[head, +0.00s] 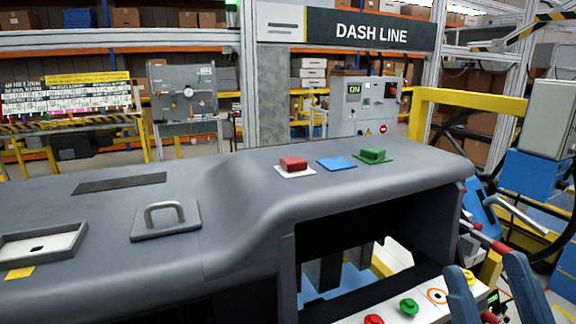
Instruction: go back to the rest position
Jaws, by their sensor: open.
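My gripper (486,262) shows at the lower right as two blue-grey fingers pointing up, set wide apart. It is open, and I see nothing held between the fingers. The rest of the gripper is cut off by the lower edge. The fingers appear in front of a light panel (390,318) with red, green and yellow buttons. I cannot tell whether they touch it. The grey dashboard (240,180) fills the middle and left, to the left of the gripper.
On the dashboard top are a red block (293,163), a blue pad (337,164), a green block (373,156), a handled lid (165,220) and a shallow tray (42,243). An opening gapes in its front. Blue equipment and a yellow frame (470,98) crowd the right.

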